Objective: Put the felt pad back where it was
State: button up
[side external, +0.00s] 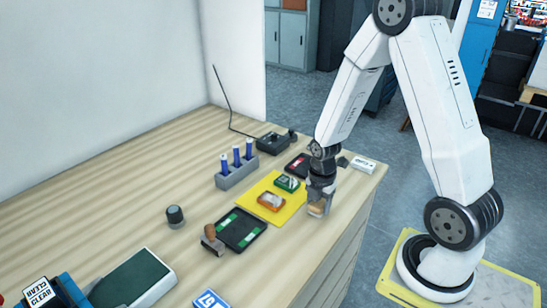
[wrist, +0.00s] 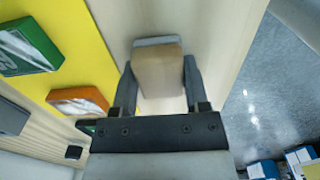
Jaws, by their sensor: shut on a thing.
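The felt pad (wrist: 158,70) looks like a wooden block with a light grey layer along its far edge. My gripper (wrist: 157,85) is shut on its sides in the wrist view. In the side external view my gripper (side external: 319,196) points down near the table's right edge, just right of the yellow mat. The felt pad (side external: 317,208) shows below the fingers there, partly covered by them. I cannot tell whether its underside touches the table.
The yellow mat (side external: 250,203) bears a green-framed piece (side external: 288,184) and an orange one (side external: 271,202). A black tray (side external: 260,223) with green strips and a wooden-handled stamp (side external: 211,238) lie nearer. A grey pen rack (side external: 238,173) and a white box (side external: 363,165) stand farther back.

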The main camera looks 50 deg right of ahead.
aim_at(315, 206)
jog(key=shift+f, duration=0.2)
jog(key=o, duration=1.1)
jog(key=shift+o, duration=0.2)
jog(key=shift+r, duration=0.2)
notch_tip(315, 206, up, 12)
jog(key=shift+a, duration=0.1)
dwell(0.8)
jog(key=a+f+m+t, duration=0.1)
jog(key=a+m, duration=0.4)
jog(key=m, duration=0.4)
jog(key=s+a+f+m+t, duration=0.1)
jog(key=a+m, duration=0.5)
jog(key=m, duration=0.3)
jog(key=shift+s+a+t, duration=0.2)
jog(key=shift+s+t, duration=0.1)
